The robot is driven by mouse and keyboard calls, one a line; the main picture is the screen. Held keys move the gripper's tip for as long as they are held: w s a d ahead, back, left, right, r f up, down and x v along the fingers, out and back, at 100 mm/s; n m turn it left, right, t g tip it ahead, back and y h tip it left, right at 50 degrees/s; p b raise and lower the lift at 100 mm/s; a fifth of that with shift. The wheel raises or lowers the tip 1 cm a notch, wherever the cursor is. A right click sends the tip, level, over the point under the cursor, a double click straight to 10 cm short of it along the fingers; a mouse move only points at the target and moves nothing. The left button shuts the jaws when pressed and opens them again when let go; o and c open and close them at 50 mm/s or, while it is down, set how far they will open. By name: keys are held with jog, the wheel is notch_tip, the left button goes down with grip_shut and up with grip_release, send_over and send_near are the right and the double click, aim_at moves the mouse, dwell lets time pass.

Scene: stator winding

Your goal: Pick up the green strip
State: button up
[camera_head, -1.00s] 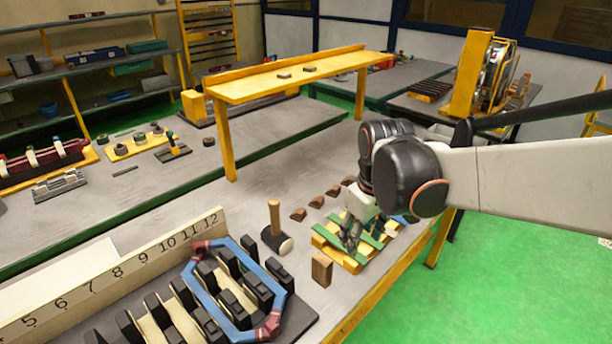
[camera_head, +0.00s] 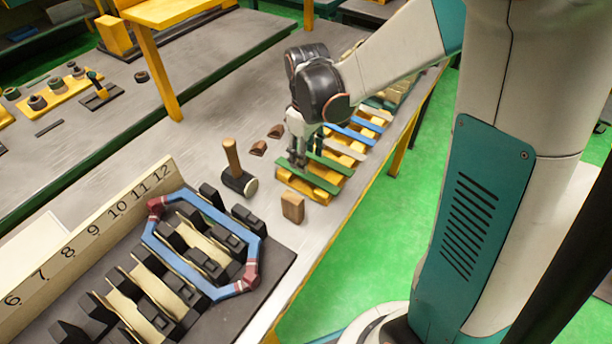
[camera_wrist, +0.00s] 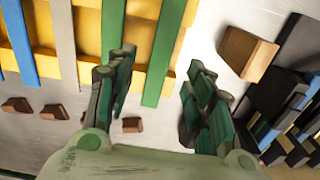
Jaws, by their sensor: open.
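Two green strips lie across the near end of a yellow rack. The nearest green strip (camera_head: 308,177) is at the rack's end, and it also shows in the wrist view (camera_wrist: 165,50). The second green strip (camera_head: 331,163) lies beside it, and in the wrist view (camera_wrist: 113,25) it is partly hidden by a finger. My gripper (camera_head: 298,160) points down at the strips' left ends. In the wrist view my gripper (camera_wrist: 158,72) has its fingers spread and empty, with the nearest strip's end showing between them. I cannot tell its height over the strip.
Blue and pale strips lie farther along the yellow rack (camera_head: 294,185). A wooden block (camera_head: 292,208) stands just in front of it. A mallet (camera_head: 238,178) stands to the left, and brown wedges (camera_head: 258,148) lie behind. The slotted stator fixture with a blue coil (camera_head: 185,265) is front left.

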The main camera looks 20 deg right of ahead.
aim_at(307, 175)
notch_tip(307, 175, down, 6)
jog(key=b, duration=0.2)
jog(key=shift+s+r+b, duration=0.1)
jog(key=shift+r+b, duration=0.05)
jog(key=shift+b, duration=0.15)
jog(key=shift+r, duration=0.1)
grip_shut()
